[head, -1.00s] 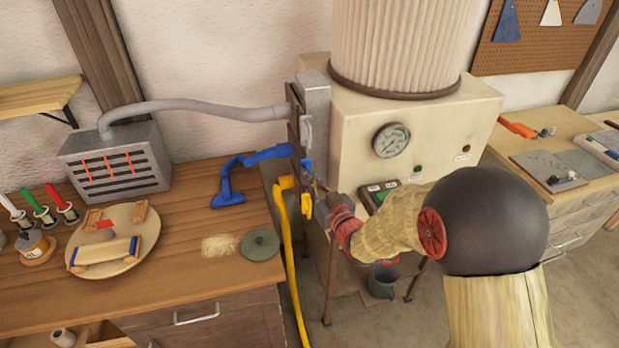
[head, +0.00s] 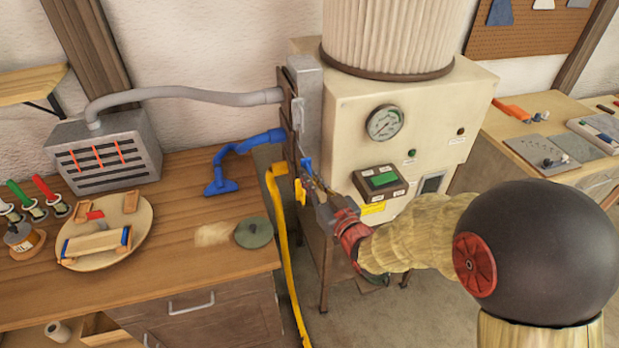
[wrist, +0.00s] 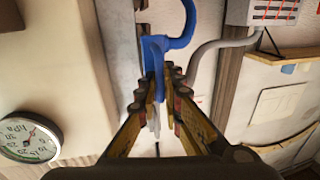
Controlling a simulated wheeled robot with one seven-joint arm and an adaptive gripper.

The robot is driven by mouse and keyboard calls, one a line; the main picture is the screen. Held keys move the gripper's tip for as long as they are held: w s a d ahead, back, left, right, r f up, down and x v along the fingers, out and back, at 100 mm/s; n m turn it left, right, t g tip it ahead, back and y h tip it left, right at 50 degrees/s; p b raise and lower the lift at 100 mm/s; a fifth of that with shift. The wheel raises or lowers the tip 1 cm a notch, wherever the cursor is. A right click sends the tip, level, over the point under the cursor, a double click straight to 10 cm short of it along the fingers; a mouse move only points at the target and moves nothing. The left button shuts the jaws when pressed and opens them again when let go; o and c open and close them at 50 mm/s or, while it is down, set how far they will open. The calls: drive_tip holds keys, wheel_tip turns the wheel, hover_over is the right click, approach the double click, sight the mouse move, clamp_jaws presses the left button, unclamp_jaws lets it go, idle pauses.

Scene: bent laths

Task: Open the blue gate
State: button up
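The blue gate (head: 306,164) is a small blue tab on the side of the machine's duct column, above a yellow tab (head: 300,191). My gripper (head: 310,184) reaches it from the right, its fingertips very close to the tab. In the wrist view, my gripper's fingers (wrist: 160,82) are apart, with blue (wrist: 156,72) showing between and just beyond the tips. I cannot tell whether they touch it. A pale grey gate handle (wrist: 154,120) also shows between the fingers. The tab's far side is hidden.
A blue hose (head: 246,146) and a yellow hose (head: 281,235) run from the column beside the wooden bench (head: 170,262). A grey hose (head: 190,92) joins higher up. The cream machine (head: 345,125) with its gauge (head: 383,122) stands behind my gripper.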

drive_tip(key=shift+o, duration=0.2)
drive_tip(key=v, duration=1.2)
drive_tip(key=shift+f, duration=0.1)
drive_tip(key=s+d+f+m+g+h, duration=0.25)
drive_tip(key=d+f+g+h, duration=0.45)
drive_tip(key=f, duration=0.7)
drive_tip(key=s+d+r+m+g+h, duration=0.1)
drive_tip(key=s+d+r+g+h, duration=0.15)
drive_tip(key=s+d, duration=0.5)
drive_tip(key=s+a+r+m, duration=0.1)
drive_tip(key=s+r, duration=0.4)
drive_tip(key=r, duration=0.3)
drive_tip(key=s+a+r+m+y, duration=0.1)
drive_tip(key=s+r, duration=0.5)
drive_tip(key=r, duration=0.3)
drive_tip(key=shift+s+g, duration=0.2)
drive_tip(key=shift+g, duration=0.25)
